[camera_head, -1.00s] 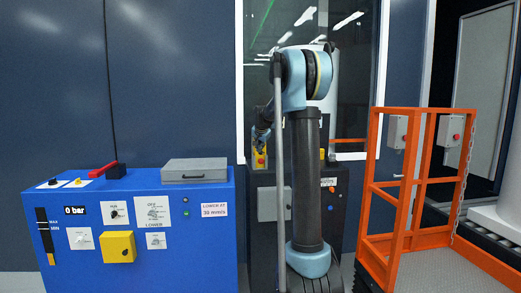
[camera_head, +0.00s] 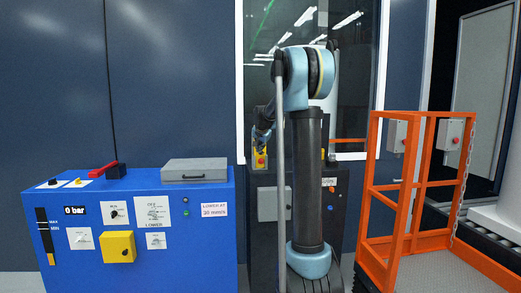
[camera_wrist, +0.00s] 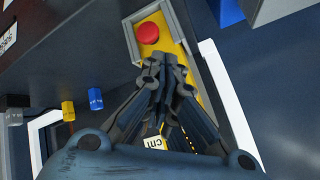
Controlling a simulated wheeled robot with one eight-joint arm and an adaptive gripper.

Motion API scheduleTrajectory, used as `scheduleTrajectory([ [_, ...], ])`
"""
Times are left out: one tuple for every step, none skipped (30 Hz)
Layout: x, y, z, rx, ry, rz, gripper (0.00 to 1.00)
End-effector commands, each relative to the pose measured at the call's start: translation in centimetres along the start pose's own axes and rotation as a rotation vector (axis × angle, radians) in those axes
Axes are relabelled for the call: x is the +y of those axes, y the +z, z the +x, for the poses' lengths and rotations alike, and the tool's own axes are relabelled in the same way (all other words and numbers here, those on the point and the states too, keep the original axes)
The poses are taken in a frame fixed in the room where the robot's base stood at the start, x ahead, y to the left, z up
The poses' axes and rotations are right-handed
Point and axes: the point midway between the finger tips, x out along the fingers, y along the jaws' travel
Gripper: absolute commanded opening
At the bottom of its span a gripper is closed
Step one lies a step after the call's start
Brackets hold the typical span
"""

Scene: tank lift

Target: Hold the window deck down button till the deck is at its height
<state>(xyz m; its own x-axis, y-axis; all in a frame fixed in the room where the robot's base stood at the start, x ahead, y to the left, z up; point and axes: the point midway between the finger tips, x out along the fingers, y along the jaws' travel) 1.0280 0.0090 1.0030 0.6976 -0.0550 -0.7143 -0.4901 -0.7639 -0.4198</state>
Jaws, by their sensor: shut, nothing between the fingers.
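A yellow control box (camera_head: 260,159) with a red round button (camera_head: 261,160) on it stands by the window, behind my arm. In the wrist view the yellow box (camera_wrist: 178,48) runs under my fingers and its red button (camera_wrist: 149,32) shows just beyond the fingertips. My gripper (camera_wrist: 165,66) is shut and empty, its tips over the box face below the red button. The spot under the tips is hidden, so I cannot tell whether they touch a button. An orange railed deck (camera_head: 404,184) with a grey floor stands at the right.
A blue hydraulic console (camera_head: 130,225) stands at the left with knobs, a yellow switch box and a grey case (camera_head: 195,171) on top. A dark cabinet (camera_head: 274,204) stands behind my arm. A white window frame (camera_head: 381,70) rises beyond it.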

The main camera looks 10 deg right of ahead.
Motion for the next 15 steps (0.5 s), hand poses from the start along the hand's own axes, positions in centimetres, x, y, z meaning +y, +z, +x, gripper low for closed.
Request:
scheduleTrajectory([
  [0.1, 0.11, -0.14, 0.0, 0.0, 0.0, 0.0],
  [0.13, 0.15, -0.19, 0.0, 0.0, 0.0, 0.0],
  [0.16, 0.17, -0.22, 0.0, 0.0, 0.0, 0.0],
  [0.17, 0.18, -0.23, 0.0, 0.0, 0.0, 0.0],
  [0.17, 0.18, -0.23, 0.0, 0.0, 0.0, 0.0],
  [0.16, 0.18, -0.22, 0.0, 0.0, 0.0, 0.0],
  [0.16, 0.17, -0.22, 0.0, 0.0, 0.0, 0.0],
  [0.16, 0.17, -0.22, 0.0, 0.0, 0.0, 0.0],
  [0.16, 0.17, -0.22, 0.0, 0.0, 0.0, 0.0],
  [0.16, 0.17, -0.22, 0.0, 0.0, 0.0, 0.0],
  [0.16, 0.18, -0.22, 0.0, 0.0, 0.0, 0.0],
  [0.18, 0.2, -0.25, 0.0, 0.0, 0.0, 0.0],
  [0.21, 0.23, -0.29, 0.0, 0.0, 0.0, 0.0],
  [0.25, 0.27, -0.36, 0.0, 0.0, 0.0, 0.0],
  [0.33, 0.35, -0.47, 0.0, 0.0, 0.0, 0.0],
])
